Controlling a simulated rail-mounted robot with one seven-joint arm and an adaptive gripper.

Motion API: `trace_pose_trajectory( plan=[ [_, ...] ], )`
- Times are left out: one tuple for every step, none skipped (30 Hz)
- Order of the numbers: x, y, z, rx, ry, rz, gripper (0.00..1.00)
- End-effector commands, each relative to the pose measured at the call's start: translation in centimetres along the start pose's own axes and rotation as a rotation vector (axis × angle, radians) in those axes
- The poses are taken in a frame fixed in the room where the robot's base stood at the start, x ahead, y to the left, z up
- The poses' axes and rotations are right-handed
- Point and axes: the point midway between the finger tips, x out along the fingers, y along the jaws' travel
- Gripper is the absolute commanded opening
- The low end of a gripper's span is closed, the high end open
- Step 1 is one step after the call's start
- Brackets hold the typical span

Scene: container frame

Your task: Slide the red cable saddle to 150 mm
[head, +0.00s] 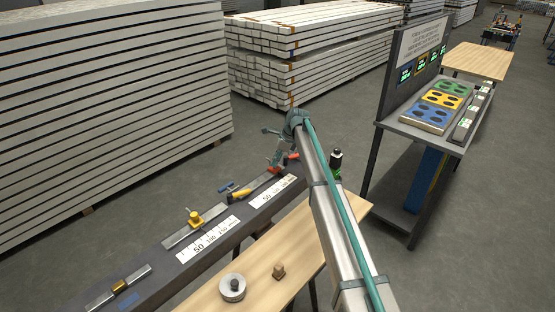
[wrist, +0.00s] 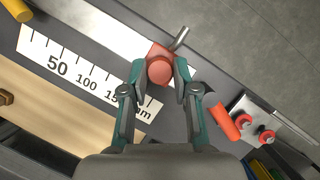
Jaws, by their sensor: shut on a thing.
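The red cable saddle (wrist: 159,52) sits on a pale metal rail (wrist: 112,32), with a round red knob on top and a metal lever beside it. My gripper (wrist: 160,76) is shut on the red saddle's knob, one teal finger on each side. A white scale (wrist: 75,66) marked 50, 100 and 150 mm runs beside the rail. The saddle is at the scale's high end, near the 150 label, which the left finger partly covers. The exact reading is hidden. In the head view the saddle (head: 276,169) shows small below my gripper (head: 279,160).
A yellow saddle (head: 195,218) sits on a neighbouring rail to the left, with its own scale (head: 208,239). An orange-handled part (wrist: 226,122) and a plate with red knobs (wrist: 250,118) lie right of my gripper. A wooden table (head: 300,238) stands in front.

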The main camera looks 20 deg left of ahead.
Motion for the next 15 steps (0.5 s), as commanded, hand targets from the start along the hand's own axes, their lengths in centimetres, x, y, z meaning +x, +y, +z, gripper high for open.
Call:
trace_pose_trajectory(
  plan=[
    [0.3, 1.1, 0.5, -0.002, -0.001, 0.002, 0.0],
    [0.4, 1.6, 0.7, -0.002, -0.001, 0.002, 0.0],
    [0.5, 2.1, 1.1, -0.002, -0.001, 0.002, 0.0],
    [0.6, 2.5, 1.3, -0.002, -0.001, 0.002, 0.0],
    [0.7, 2.7, 1.4, -0.001, 0.0, 0.002, 0.0],
    [0.7, 2.8, 1.6, 0.0, 0.0, 0.002, 0.0],
    [0.7, 2.8, 1.6, 0.0, 0.0, 0.002, 0.0],
    [0.7, 2.7, 1.6, 0.0, 0.0, 0.002, 0.0],
    [0.7, 2.7, 1.6, 0.0, 0.0, 0.002, 0.0],
    [0.7, 2.6, 1.6, 0.0, 0.0, 0.002, 0.0],
    [0.7, 2.6, 1.6, 0.0, 0.0, 0.002, 0.0],
    [0.7, 2.6, 1.6, 0.0, 0.0, 0.001, 0.0],
    [0.7, 2.6, 1.6, 0.0, 0.0, 0.001, 0.0],
    [0.7, 2.6, 1.6, 0.0, 0.0, 0.001, 0.3],
    [0.7, 2.6, 1.6, 0.0, 0.0, 0.001, 0.37]
  ],
)
